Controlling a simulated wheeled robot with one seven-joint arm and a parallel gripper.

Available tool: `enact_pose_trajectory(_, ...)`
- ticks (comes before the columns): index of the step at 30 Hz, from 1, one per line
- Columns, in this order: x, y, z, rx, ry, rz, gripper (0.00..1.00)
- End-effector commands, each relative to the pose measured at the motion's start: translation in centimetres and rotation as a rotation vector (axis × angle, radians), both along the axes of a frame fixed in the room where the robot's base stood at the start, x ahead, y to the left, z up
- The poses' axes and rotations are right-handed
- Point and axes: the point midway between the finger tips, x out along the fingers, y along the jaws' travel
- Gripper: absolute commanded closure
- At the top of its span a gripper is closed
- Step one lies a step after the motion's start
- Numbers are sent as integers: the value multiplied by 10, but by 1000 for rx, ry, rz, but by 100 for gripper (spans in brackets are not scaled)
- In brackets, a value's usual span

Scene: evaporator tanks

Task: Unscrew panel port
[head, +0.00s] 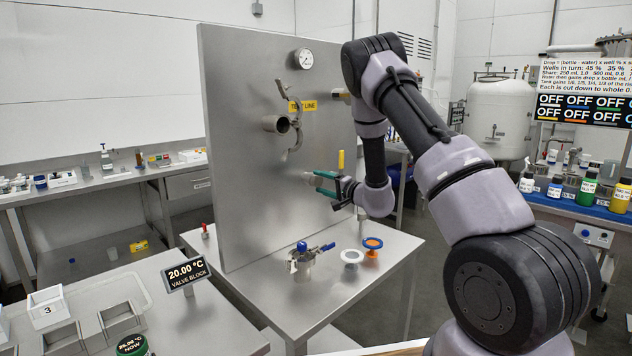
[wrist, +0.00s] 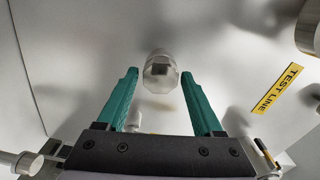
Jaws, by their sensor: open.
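A steel panel (head: 235,190) stands upright on a metal table. In the wrist view a silver, many-sided fitting (wrist: 161,72) sticks out from the panel face; it looks like the panel port. My gripper (head: 319,183) is close to the panel, low on its right side. In the wrist view the teal jaws of my gripper (wrist: 160,76) are apart, one on each side of the fitting, with a narrow gap visible beside each tip. How deep the fitting sits between them is hard to tell. In the head view the fitting is mostly hidden by the jaws.
A yellow TEST LINE label (head: 302,106), a pipe stub (head: 277,124) and a gauge (head: 303,59) are higher on the panel.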

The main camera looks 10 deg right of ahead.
Motion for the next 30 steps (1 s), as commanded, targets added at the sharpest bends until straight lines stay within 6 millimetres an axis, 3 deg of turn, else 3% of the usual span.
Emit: enact_pose_trajectory(30, -1, 0, 0, 821, 597, 0, 32)
